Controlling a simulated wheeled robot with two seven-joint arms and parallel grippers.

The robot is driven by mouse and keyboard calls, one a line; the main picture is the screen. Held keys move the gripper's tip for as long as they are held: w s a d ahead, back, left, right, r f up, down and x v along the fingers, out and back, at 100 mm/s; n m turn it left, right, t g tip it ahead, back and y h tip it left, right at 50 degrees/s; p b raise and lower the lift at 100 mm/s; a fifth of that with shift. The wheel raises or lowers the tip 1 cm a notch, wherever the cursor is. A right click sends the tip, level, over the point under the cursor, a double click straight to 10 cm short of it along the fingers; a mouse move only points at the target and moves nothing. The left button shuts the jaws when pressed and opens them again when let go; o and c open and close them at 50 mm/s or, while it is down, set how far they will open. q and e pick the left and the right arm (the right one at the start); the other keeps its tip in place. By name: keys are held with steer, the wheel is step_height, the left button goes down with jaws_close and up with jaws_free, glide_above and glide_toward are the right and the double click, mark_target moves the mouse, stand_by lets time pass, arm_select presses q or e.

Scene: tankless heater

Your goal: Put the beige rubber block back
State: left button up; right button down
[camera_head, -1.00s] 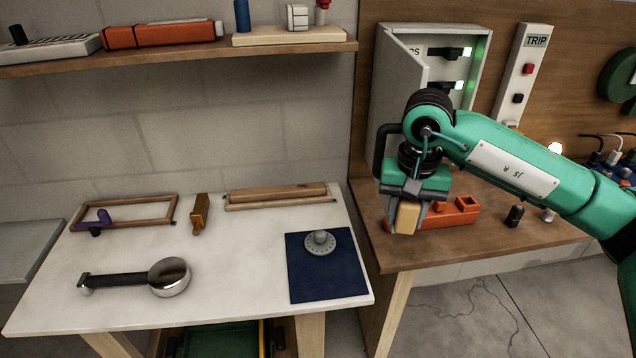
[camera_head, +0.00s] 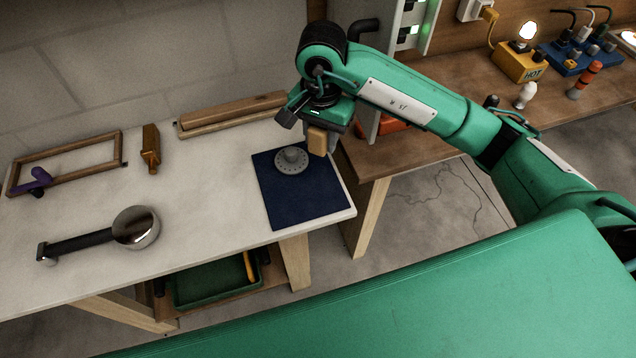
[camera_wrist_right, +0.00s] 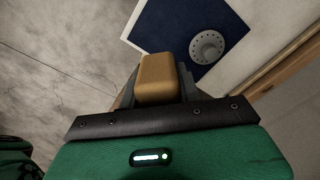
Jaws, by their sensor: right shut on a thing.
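My right gripper (camera_head: 322,146) is shut on the beige rubber block (camera_head: 317,140) and holds it in the air close to the right edge of the navy mat (camera_head: 313,197). In the right wrist view the block (camera_wrist_right: 158,78) sits between the fingers (camera_wrist_right: 160,82), its rounded end facing out. The mat (camera_wrist_right: 170,25) and the grey round disc (camera_wrist_right: 207,46) lie beyond it there. In the head view the disc (camera_head: 292,161) stands on the mat, left of the block. My left gripper is not in view.
The white table (camera_head: 200,190) carries a wooden frame (camera_head: 66,165), a small wooden tool (camera_head: 151,150), a wooden bar (camera_head: 232,114) and a round metal pan-like tool (camera_head: 135,228).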

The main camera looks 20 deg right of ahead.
mark_target(320, 194)
step_height(320, 194, down, 18)
steer(key=p, duration=0.3)
steer(key=shift+s+r+p, duration=0.1)
steer(key=shift+r+p, duration=0.15)
steer(key=shift+p, duration=0.05)
steer(key=shift+f, duration=0.25)
steer(key=shift+f, duration=0.1)
steer(key=shift+f+b, duration=0.15)
steer(key=shift+b, duration=0.15)
steer(key=c, duration=1)
jaws_free()
steer(key=shift+o, duration=0.2)
